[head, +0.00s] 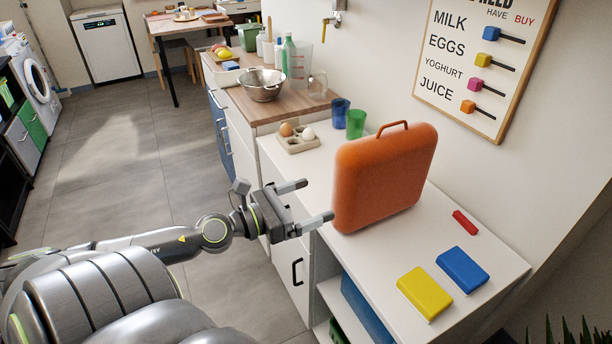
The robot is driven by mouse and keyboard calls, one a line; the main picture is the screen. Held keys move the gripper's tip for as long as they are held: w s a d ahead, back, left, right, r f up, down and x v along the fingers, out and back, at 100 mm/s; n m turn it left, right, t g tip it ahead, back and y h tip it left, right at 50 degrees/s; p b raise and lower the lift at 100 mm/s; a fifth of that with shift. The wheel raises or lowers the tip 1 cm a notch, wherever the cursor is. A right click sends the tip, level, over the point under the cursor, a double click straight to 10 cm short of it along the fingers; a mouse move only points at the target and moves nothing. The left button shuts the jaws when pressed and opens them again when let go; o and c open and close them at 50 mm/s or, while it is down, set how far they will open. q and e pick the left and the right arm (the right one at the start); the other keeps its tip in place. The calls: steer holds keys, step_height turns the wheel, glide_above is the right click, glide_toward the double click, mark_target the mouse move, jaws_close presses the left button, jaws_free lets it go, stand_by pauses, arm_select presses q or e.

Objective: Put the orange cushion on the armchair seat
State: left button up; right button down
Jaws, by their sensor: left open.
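The orange cushion (385,180), a thick rounded block with a loop handle on top, stands upright on the white counter (470,225). My left gripper (318,201) is open and empty just left of it, its two fingers pointing towards its left side. The nearer fingertip appears right beside the cushion's left edge; I cannot tell if it touches. The armchair is not in view. My right gripper is not in view.
An egg tray (297,145), blue cup (340,113) and green cup (356,124) stand behind the cushion. A yellow block (425,293), blue block (462,270) and red piece (465,223) lie to its right. A metal bowl (263,85) is farther back. The floor at left is clear.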

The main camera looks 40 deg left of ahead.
arm_select(q)
steer(key=shift+s+d+b, duration=0.1)
steer(key=shift+s+b, duration=0.15)
steer(key=shift+b, duration=0.05)
steer(key=shift+r, duration=0.1)
